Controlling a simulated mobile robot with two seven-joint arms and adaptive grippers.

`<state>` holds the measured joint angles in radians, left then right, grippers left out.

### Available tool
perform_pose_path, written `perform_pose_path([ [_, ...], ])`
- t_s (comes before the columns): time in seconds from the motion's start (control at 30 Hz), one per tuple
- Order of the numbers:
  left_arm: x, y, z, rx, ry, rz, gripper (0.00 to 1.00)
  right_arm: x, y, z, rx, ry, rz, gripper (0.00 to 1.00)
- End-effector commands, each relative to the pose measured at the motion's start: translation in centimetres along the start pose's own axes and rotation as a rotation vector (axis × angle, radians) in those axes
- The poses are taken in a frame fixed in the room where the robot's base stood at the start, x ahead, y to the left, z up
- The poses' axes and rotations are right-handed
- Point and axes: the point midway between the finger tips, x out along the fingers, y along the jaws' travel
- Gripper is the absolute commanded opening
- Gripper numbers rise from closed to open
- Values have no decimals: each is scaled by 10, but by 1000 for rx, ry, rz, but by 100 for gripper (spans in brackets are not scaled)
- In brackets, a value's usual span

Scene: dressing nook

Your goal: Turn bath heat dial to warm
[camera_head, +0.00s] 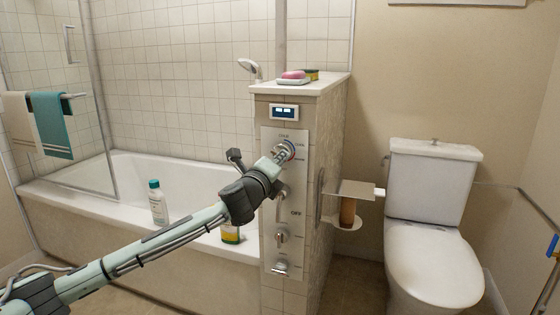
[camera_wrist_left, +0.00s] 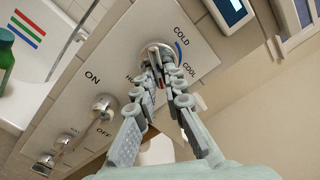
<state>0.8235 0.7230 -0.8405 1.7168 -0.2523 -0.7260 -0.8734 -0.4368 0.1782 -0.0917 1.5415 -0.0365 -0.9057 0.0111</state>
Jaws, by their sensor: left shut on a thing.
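The heat dial (camera_head: 289,147) is a round metal knob at the top of the white control panel (camera_head: 271,215) on the tiled pillar. In the left wrist view the dial (camera_wrist_left: 158,50) has COLD and COOL printed beside it, a blue arc, and a partly covered label starting with HO. My left gripper (camera_head: 278,160) is shut on the dial; its fingers (camera_wrist_left: 160,78) close around the knob's grip and hide part of it. I cannot clearly read where the dial points. My right gripper is not in view.
Below the dial are an ON/OFF lever (camera_wrist_left: 105,106) and more metal knobs (camera_head: 281,267). A small display (camera_head: 284,111) sits above. A bottle (camera_head: 158,205) stands on the tub rim (camera_head: 100,207). A paper holder (camera_head: 355,188) and toilet (camera_head: 432,250) are to the right.

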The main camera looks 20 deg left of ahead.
Motion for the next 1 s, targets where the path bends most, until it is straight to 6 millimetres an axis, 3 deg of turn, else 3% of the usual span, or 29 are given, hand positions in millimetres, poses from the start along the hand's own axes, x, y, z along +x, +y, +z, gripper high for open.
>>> perform_pose_path([
  [0.03, 0, 1, 0, 0, 1, 1, 11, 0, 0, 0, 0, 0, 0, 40],
  [0.2, 0, 0, 0, -1, 1, 1, 31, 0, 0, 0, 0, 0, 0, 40],
  [0.57, -5, 1, 0, -1, 1, 1, 31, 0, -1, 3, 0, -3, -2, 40],
  [0.67, -18, 1, -1, -1, 2, 1, 31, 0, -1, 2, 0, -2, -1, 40],
  [1.0, -89, 2, -1, 1, 3, 2, 31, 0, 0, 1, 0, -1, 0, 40],
])
